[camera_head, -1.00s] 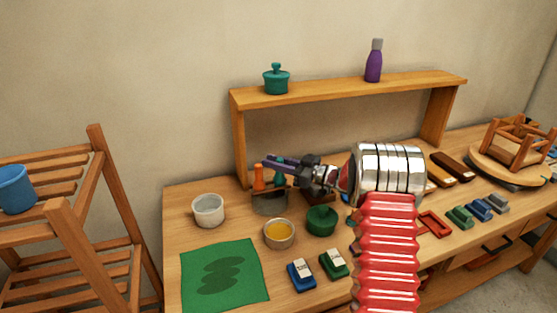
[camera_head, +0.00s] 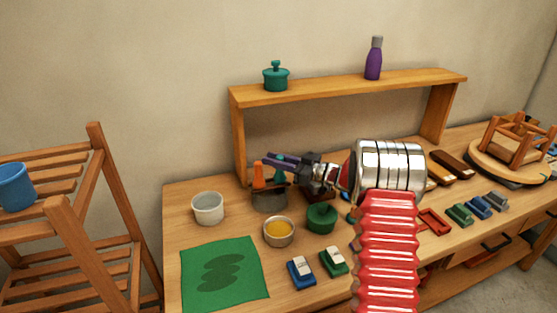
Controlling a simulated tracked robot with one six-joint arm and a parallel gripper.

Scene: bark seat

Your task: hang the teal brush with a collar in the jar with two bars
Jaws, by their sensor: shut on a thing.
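My gripper (camera_head: 282,162) reaches left across the bench, shut on the teal brush (camera_head: 278,177), which shows as a small teal piece at and below the jaws. The jar (camera_head: 268,201) is a dark, see-through vessel just below the jaws. An orange-handled brush (camera_head: 258,176) stands in its left side. The teal piece is over or in the right side of the jar; I cannot tell whether its collar touches the bars. The bars are too small and too covered to make out.
A white cup (camera_head: 208,208), a bowl of yellow stuff (camera_head: 278,232) and a green round pot (camera_head: 321,218) stand close to the jar. A wooden shelf (camera_head: 350,89) spans behind. A green mat (camera_head: 224,274) lies at the front left.

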